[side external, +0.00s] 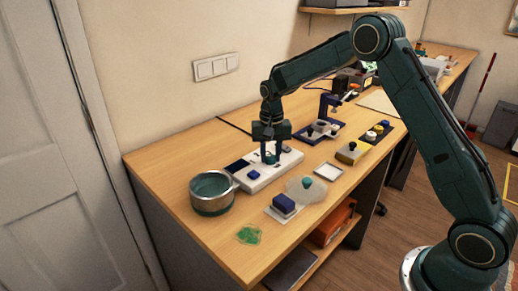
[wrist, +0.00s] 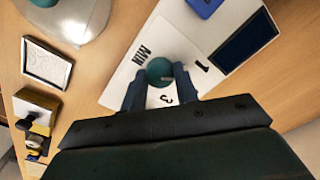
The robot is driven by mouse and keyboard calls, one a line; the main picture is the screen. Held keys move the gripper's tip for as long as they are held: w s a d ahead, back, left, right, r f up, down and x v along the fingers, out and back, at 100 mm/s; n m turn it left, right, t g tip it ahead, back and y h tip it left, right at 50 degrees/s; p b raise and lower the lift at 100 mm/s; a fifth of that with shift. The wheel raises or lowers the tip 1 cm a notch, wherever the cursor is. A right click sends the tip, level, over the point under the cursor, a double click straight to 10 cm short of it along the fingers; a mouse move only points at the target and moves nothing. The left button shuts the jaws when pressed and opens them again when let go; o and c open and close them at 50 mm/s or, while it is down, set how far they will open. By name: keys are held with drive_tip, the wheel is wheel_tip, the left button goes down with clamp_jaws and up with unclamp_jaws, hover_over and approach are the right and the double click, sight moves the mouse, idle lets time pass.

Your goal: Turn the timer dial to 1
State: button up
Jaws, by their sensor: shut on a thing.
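The timer dial (wrist: 159,70) is a round teal knob on a white panel (wrist: 118,92). The panel bears printed marks, among them "MIN", a "3" and a small mark to the right of the dial, perhaps a "1". A short pale mark shows on the dial's lower right side; its exact pointing is hard to tell. My gripper (wrist: 159,84) is shut on the dial, one dark finger on each side. In the side external view my gripper (side external: 270,150) reaches down onto the white panel (side external: 256,182), and its fingers partly hide the dial.
A metal pot (side external: 212,192) stands close to the panel's left end. A dark blue pad (wrist: 244,43) is on the panel. A blue block on a plate (side external: 284,205), a clear lid with a teal knob (side external: 307,187) and a yellow block (side external: 352,152) are nearby.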

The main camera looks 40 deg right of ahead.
sight(270, 156)
drive_tip(key=shift+n, duration=1.3)
drive_tip(key=o, duration=1)
drive_tip(key=shift+r, duration=0.15)
wheel_tip(270, 156, up, 14)
drive_tip(key=shift+f, duration=0.2)
